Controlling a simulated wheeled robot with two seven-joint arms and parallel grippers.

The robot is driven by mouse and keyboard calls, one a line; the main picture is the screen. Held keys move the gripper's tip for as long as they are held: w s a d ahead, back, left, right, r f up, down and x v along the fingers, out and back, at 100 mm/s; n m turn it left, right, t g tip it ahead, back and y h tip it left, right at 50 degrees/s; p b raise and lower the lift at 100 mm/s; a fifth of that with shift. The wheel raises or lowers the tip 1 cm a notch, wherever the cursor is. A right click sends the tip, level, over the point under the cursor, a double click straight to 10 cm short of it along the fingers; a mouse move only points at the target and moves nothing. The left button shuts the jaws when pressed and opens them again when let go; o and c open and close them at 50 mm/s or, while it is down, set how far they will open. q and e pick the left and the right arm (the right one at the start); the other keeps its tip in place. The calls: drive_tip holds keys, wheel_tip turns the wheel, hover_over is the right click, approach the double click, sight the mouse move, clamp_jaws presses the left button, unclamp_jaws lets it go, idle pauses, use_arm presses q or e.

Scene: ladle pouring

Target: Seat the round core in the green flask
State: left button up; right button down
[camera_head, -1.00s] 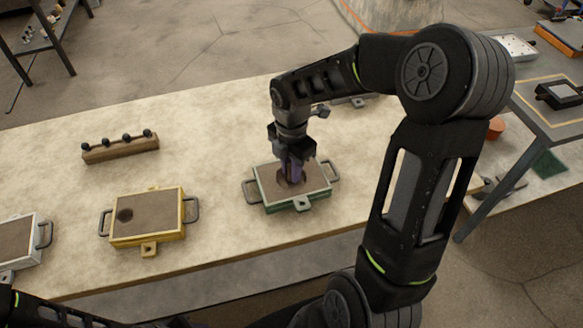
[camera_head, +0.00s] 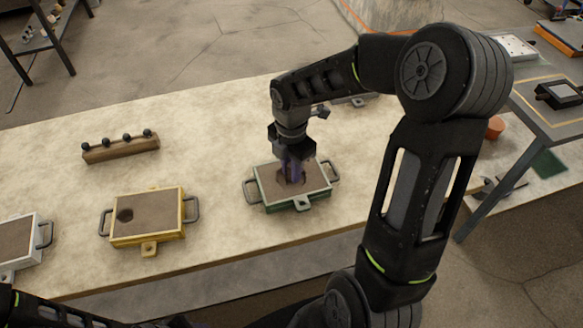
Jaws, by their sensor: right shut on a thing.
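The green flask (camera_head: 300,203) is a shallow sand-filled frame with side handles, at the middle of the table. My right gripper (camera_head: 291,172) points straight down over the flask, with its fingertips at the dark hollow in the sand. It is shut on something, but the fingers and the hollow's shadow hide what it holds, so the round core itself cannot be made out. My left gripper is out of view; only part of my left arm shows at the bottom left.
A yellow flask (camera_head: 183,213) with a dark hollow in its sand stands to the left, and a white flask (camera_head: 38,237) at the left edge. A wooden rack (camera_head: 121,150) with several dark knobs lies behind. The table between them is clear.

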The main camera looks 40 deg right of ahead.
drive_tip(key=shift+f+b, duration=0.45)
drive_tip(key=shift+f, duration=0.3)
drive_tip(key=c, duration=1.6)
unclamp_jaws()
drive_tip(key=shift+o, duration=0.2)
drive_tip(key=shift+r, duration=0.1)
wheel_tip(320, 180, up, 11)
drive_tip(key=p, duration=0.9)
drive_tip(key=shift+s, duration=0.1)
